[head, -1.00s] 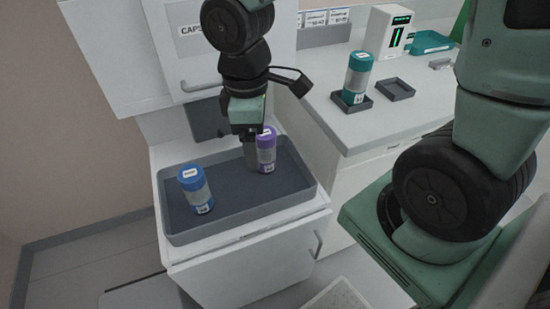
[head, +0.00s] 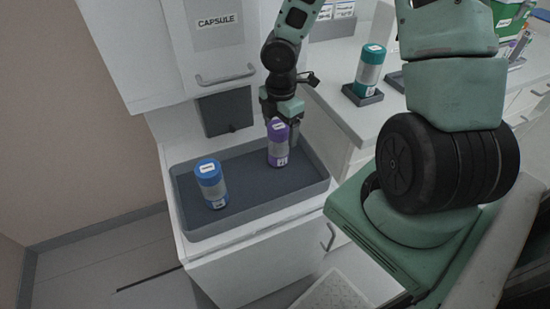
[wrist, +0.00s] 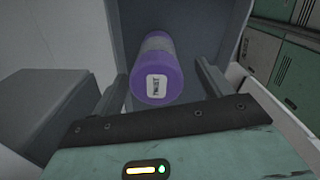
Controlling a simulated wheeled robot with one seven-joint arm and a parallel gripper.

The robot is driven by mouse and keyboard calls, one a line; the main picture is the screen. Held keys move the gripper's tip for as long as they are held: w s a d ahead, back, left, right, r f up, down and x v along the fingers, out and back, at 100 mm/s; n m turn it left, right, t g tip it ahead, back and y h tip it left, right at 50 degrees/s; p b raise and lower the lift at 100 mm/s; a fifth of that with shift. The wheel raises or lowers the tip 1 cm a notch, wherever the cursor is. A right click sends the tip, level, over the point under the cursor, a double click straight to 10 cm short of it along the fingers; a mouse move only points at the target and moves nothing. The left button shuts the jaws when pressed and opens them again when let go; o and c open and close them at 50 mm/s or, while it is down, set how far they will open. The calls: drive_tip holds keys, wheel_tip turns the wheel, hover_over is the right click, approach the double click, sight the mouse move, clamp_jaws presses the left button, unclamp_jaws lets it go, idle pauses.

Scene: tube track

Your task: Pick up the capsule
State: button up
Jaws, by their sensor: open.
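Two capsules stand upright in a grey tray (head: 240,213). One is a clear capsule with a purple cap (head: 278,148) towards the tray's back right; the other has a blue cap (head: 210,184) and stands at the left. A third capsule with a teal cap (head: 369,70) stands on the counter. My gripper (head: 284,125) is open at the purple capsule. In the wrist view the purple capsule (wrist: 157,75) lies between my two fingers (wrist: 160,88), its labelled cap facing the camera. I cannot tell whether the fingers touch it.
A white cabinet marked CAPSULE (head: 215,45) stands behind the tray. The teal capsule sits in a small dark holder (head: 362,96) on the counter (head: 345,118) to the right. The tray's front middle is bare.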

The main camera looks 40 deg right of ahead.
sight(278, 156)
drive_tip(key=f, duration=0.1)
drive_tip(key=f+b, duration=0.1)
drive_tip(key=f, duration=0.1)
drive_tip(key=f+b, duration=0.1)
drive_tip(key=f, duration=0.1)
drive_tip(key=shift+w+a+f, duration=0.1)
drive_tip(key=shift+w+f, duration=0.05)
drive_tip(key=shift+w, duration=0.1)
drive_tip(key=shift+c, duration=0.4)
drive_tip(key=c, duration=1.1)
drive_tip(key=shift+r, duration=0.2)
